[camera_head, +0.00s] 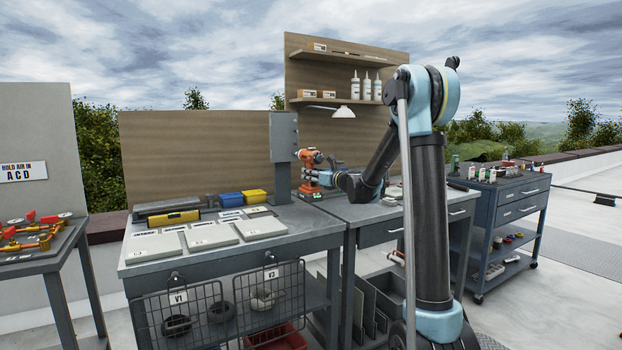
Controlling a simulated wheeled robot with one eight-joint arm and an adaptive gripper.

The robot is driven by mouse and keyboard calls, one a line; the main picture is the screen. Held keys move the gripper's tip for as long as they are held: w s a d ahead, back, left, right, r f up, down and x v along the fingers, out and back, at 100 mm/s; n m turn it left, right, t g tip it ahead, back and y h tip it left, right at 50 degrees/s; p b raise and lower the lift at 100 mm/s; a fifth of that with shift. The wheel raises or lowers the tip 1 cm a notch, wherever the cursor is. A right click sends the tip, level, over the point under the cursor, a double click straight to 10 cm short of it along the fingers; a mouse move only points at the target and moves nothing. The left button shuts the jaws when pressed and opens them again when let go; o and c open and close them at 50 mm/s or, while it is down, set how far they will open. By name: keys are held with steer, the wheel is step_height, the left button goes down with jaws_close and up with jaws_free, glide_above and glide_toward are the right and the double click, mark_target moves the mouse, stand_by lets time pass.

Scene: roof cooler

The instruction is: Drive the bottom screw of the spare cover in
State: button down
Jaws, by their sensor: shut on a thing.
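An orange and black drill (310,160) stands upright at the back of the bench, just right of a tall grey post (281,150). My gripper (317,178) reaches in from the right and is shut on the drill at its handle. The drill's lower end is at a small orange block with a green light (311,194) on the bench; I cannot tell whether they touch. Flat pale grey plates (211,237) lie on the left bench. I cannot tell which thing is the spare cover, and its bottom screw is too small to see.
Blue (231,199) and yellow (255,196) bins and a yellow-fronted case (173,218) stand on the left bench. Wire baskets (180,315) hang from its front. A white lamp (343,112) hangs above my arm. A dark cart (500,208) stands at right.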

steer(key=shift+s, duration=0.1)
stand_by(0.5)
steer(key=s+a+v, duration=0.1)
steer(key=v, duration=0.5)
steer(key=shift+s+d, duration=0.2)
steer(key=shift+d, duration=0.05)
stand_by(1.2)
stand_by(0.6)
